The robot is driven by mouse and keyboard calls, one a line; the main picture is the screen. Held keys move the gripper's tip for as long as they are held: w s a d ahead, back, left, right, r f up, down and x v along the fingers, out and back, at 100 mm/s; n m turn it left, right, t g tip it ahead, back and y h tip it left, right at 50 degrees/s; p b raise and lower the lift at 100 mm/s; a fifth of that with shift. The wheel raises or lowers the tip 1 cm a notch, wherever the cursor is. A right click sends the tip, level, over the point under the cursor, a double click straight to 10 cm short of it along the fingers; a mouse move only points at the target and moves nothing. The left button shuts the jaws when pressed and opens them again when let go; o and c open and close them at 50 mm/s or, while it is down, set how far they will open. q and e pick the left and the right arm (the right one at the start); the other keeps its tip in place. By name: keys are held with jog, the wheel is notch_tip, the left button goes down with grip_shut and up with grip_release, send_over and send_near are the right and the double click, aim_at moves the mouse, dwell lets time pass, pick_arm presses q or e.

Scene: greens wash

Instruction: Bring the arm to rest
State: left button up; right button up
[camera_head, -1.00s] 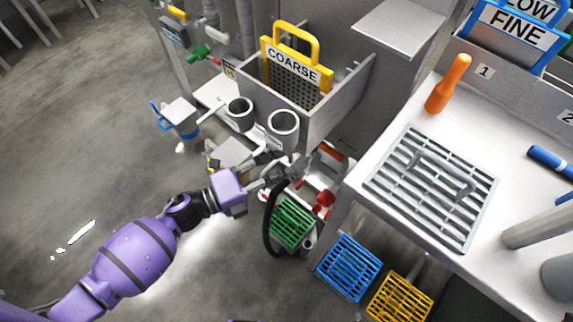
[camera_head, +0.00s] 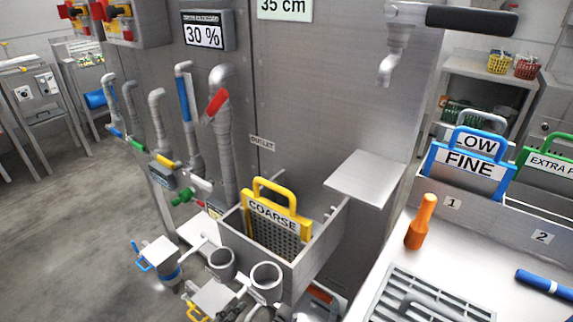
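Dark grey parts at the bottom edge of the head view, below the two grey cups, look like the tip of my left gripper (camera_head: 238,308). The frame cuts off the rest of it and the purple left arm. I cannot tell whether it is open or shut, or whether it touches anything. My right gripper and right arm are not in view.
A grey bin holds the yellow COARSE screen (camera_head: 272,220). Two grey cups (camera_head: 266,280) stand in front. The bench at right carries an orange-handled tool (camera_head: 421,222), a grey grate (camera_head: 425,300) and a blue tool (camera_head: 545,284). Pipes (camera_head: 222,130) line the wall.

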pick_arm(q)
jog(key=s+a+f+n+g+y, duration=0.25)
jog(key=s+f+n, duration=0.2)
jog(key=s, duration=0.65)
jog(key=s+a+f+n+g+y, duration=0.25)
jog(key=s+n, duration=0.25)
jog(key=s, duration=0.7)
jog(key=s+a+f+n+g+y, duration=0.25)
jog(key=s+f+n, duration=0.2)
jog(key=s, duration=0.65)
jog(key=w+r+t+p, duration=0.1)
jog(key=w+r+p, duration=0.2)
jog(key=r+p, duration=0.7)
jog(key=w+r+t+h+p, duration=0.1)
jog(key=w+r+p, duration=0.2)
jog(key=r+p, duration=0.7)
jog(key=shift+a, duration=0.35)
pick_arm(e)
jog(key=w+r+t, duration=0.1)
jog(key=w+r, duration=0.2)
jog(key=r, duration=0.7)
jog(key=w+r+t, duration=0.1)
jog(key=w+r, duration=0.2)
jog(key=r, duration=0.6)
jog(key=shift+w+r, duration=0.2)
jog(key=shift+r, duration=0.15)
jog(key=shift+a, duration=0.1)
